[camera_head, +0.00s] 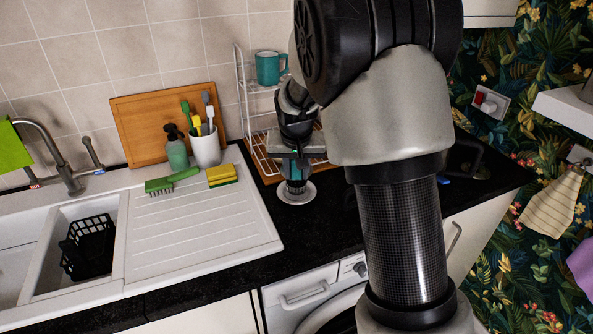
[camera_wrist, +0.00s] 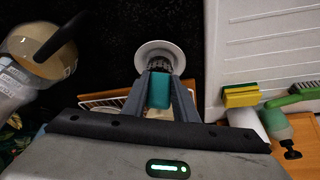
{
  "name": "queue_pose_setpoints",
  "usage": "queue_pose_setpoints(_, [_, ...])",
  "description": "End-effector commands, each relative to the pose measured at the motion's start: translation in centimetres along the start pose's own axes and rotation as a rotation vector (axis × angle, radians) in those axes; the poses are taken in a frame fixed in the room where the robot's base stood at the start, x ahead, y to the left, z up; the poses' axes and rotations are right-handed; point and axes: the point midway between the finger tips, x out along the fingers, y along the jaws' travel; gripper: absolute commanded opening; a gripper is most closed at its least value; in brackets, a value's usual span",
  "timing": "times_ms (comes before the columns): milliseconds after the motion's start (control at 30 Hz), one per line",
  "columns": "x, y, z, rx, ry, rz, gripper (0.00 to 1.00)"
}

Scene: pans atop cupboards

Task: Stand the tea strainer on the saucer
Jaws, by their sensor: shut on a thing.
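The tea strainer has a teal body and a dark lower part; it shows in the wrist view (camera_wrist: 159,90) and, small, in the head view (camera_head: 295,187). My gripper (camera_head: 293,170) is shut on its teal part, with a finger on either side in the wrist view (camera_wrist: 159,98). The strainer is about upright. The white round saucer (camera_head: 297,198) lies on the black worktop under it, and its rim shows in the wrist view (camera_wrist: 148,49). The strainer's lower end is over the saucer; I cannot tell whether they touch.
A wire rack (camera_head: 262,150) with a teal mug (camera_head: 270,68) stands behind the gripper. The white drainer (camera_head: 200,232), with a yellow sponge (camera_head: 222,175) and green brush (camera_head: 172,181), lies left. The black worktop (camera_head: 290,235) in front of the saucer is clear.

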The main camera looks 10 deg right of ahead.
Motion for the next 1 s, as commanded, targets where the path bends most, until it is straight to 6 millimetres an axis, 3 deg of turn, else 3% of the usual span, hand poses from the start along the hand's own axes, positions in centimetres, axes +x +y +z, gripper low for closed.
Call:
queue_pose_setpoints(800, [1.6, 0.0, 0.7, 0.0, 0.0, 0.0, 0.0])
queue_pose_setpoints(833, [1.6, 0.0, 0.7, 0.0, 0.0, 0.0, 0.28])
queue_pose_setpoints(933, [1.5, 0.0, 0.6, 0.0, 0.0, 0.0, 0.45])
queue_pose_setpoints(1000, [1.5, 0.0, 0.6, 0.0, 0.0, 0.0, 0.48])
